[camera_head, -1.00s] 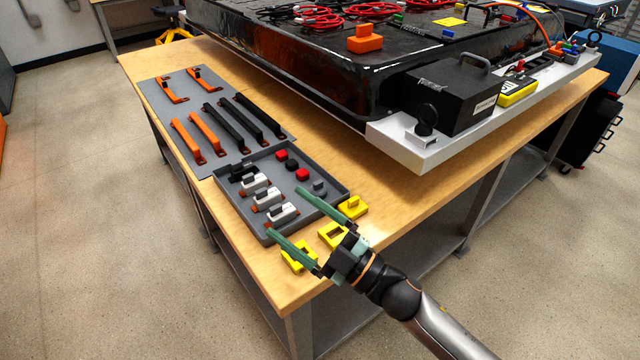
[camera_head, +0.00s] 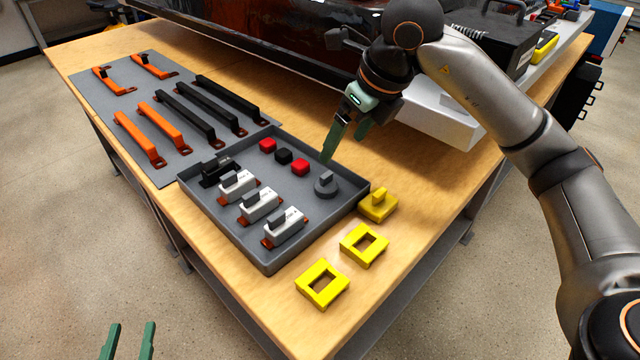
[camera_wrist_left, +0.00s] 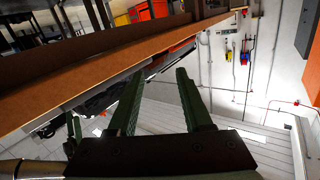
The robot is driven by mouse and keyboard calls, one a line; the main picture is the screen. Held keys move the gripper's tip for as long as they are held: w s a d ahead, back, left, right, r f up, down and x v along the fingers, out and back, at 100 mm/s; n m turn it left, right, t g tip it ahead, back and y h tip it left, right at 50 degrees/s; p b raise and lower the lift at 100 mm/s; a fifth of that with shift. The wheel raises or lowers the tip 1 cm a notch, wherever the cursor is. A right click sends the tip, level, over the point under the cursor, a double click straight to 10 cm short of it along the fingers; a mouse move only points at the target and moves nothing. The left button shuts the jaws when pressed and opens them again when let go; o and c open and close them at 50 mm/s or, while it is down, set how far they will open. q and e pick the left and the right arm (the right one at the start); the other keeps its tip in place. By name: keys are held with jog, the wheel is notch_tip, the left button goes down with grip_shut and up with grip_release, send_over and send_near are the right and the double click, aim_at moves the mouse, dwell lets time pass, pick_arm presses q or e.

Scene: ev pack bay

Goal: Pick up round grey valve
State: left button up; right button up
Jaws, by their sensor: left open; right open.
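The round grey valve (camera_head: 326,186), a disc with a raised grip, sits in the right corner of the grey tray (camera_head: 225,240). My right gripper (camera_head: 344,148) is open and empty, pointing down just above and behind the valve, apart from it as far as I can tell. My left gripper (camera_head: 129,325) is open at the bottom left, off the table over the floor. Its two green fingers also show spread and empty in the left wrist view (camera_wrist_left: 155,76), near a table edge.
The tray also holds red and black cubes (camera_head: 284,156) and several white modules (camera_head: 260,204). Yellow pieces (camera_head: 363,245) lie right of the tray. Orange and black handles (camera_head: 200,115) lie on a grey mat. A large battery pack (camera_head: 270,40) stands behind.

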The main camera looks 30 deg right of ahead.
aim_at(327, 175)
jog(key=b+x, duration=0.1)
jog(key=x, duration=0.6)
jog(key=shift+s, duration=0.1)
jog(key=b+x, duration=0.1)
jog(key=x, duration=0.4)
jog(key=shift+f+b, duration=0.1)
jog(key=shift+b, duration=0.25)
pick_arm(q)
jog(key=s+r+m+t+h, duration=0.1)
jog(key=r+m+t+h, duration=0.1)
jog(key=r, duration=0.6)
jog(key=s+d+r+m+t+h, duration=0.1)
jog(key=s+r+m+t+h, duration=0.1)
jog(key=r, duration=0.6)
jog(key=shift+s+m+t+h, duration=0.25)
jog(key=shift+m+t+h, duration=0.15)
jog(key=shift+t+h, duration=0.5)
jog(key=shift+d, duration=0.1)
pick_arm(e)
jog(key=shift+c, duration=0.3)
jog(key=c, duration=1.3)
